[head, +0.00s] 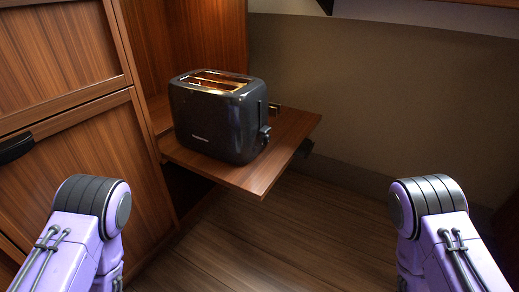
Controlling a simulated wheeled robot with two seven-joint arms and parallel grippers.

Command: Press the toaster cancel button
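A dark grey toaster (217,116) stands upright on a pulled-out wooden shelf (262,176) left of the middle in the head view. Its top slots (213,81) show a warm orange tint. A lever or knob (264,134) sticks out on its right end face. The cancel button is too small to make out. My two arms come in at the lower left and lower right, apart from the toaster. Only their purple and black links show; neither gripper is in the picture.
Wooden cabinet fronts (75,140) with a black handle (15,147) fill the left side. A beige wall (390,95) stands behind. A small metallic piece (275,108) is behind the toaster at the shelf's back. The wooden floor (300,240) between my arms is clear.

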